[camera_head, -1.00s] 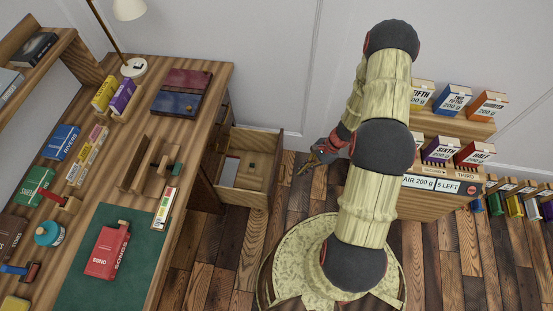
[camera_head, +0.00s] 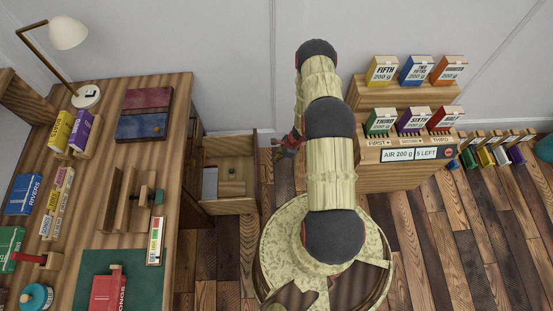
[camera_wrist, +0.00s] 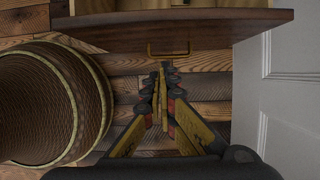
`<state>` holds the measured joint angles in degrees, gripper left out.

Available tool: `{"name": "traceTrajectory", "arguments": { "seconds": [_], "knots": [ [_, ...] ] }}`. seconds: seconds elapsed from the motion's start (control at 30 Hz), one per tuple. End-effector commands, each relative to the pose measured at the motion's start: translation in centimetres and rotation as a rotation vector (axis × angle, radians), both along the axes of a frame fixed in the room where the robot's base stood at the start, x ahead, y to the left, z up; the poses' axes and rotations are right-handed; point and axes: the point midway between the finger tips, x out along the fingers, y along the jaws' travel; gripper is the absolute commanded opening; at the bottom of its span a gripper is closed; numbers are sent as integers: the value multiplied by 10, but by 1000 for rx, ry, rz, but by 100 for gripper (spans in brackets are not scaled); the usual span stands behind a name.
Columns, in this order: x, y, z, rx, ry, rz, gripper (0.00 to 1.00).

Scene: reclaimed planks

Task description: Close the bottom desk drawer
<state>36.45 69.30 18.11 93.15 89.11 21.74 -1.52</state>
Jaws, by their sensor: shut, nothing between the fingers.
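The desk drawer (camera_head: 229,203) stands pulled out from the right side of the wooden desk (camera_head: 181,230), with a pale item and a small dark knob-like thing visible inside. In the wrist view its brown front panel (camera_wrist: 210,28) runs across the top, with a brass bar handle (camera_wrist: 168,50) on it. My gripper (camera_head: 277,151) is just right of the drawer front in the head view. In the wrist view my gripper (camera_wrist: 163,78) points at the front, its fingers together and empty, tips just below the handle. I cannot tell whether they touch it.
A wooden display stand (camera_head: 390,176) with boxed goods is right of my arm. A round drum-like thing (camera_wrist: 42,105) fills the left of the wrist view. A white panelled wall (camera_wrist: 275,90) is close on the right there. Plank floor (camera_head: 225,260) lies clear below the drawer.

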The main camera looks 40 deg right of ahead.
Motion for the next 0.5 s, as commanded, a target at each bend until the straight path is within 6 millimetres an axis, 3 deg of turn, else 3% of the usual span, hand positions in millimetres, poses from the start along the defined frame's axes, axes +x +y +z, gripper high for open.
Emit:
{"name": "traceTrajectory", "arguments": {
  "seconds": [0.03, 0.3, 0.5],
  "knots": [
    [1, 5, -14, 2, 3, 2, 0],
    [12, 20, -61, 1, 0, 4, 0],
    [29, 43, -55, 0, -1, 5, 0]
  ]
}}
